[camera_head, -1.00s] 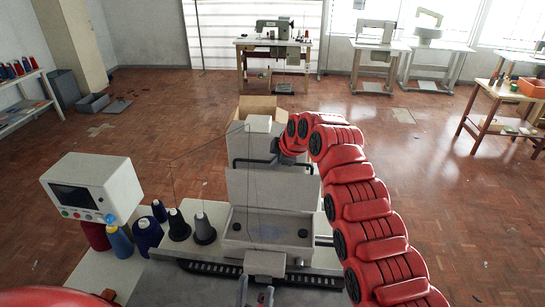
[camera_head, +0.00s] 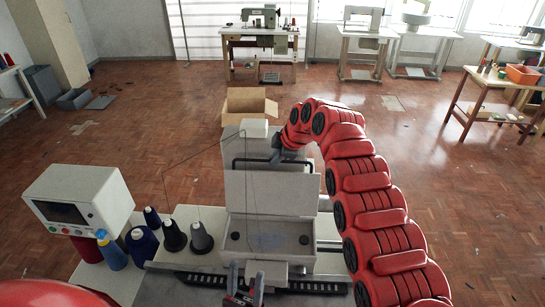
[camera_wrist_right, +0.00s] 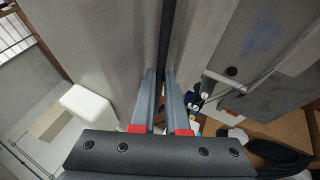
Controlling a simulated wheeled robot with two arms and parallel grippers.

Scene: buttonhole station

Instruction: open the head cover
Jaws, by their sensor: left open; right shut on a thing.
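The head cover (camera_head: 270,195) is a light grey panel standing raised at the back of the open machine head (camera_head: 268,243). Its black bar handle (camera_head: 240,162) runs along the top. My left gripper (camera_head: 245,278) is at the bottom of the head view, open and empty, in front of the machine head. The cover's hinge is hard to make out.
A control box with a screen (camera_head: 82,199) stands at the left, near several thread cones (camera_head: 173,236). A white block (camera_head: 254,128) and an open cardboard box (camera_head: 250,106) are behind the cover. Sewing tables stand far back.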

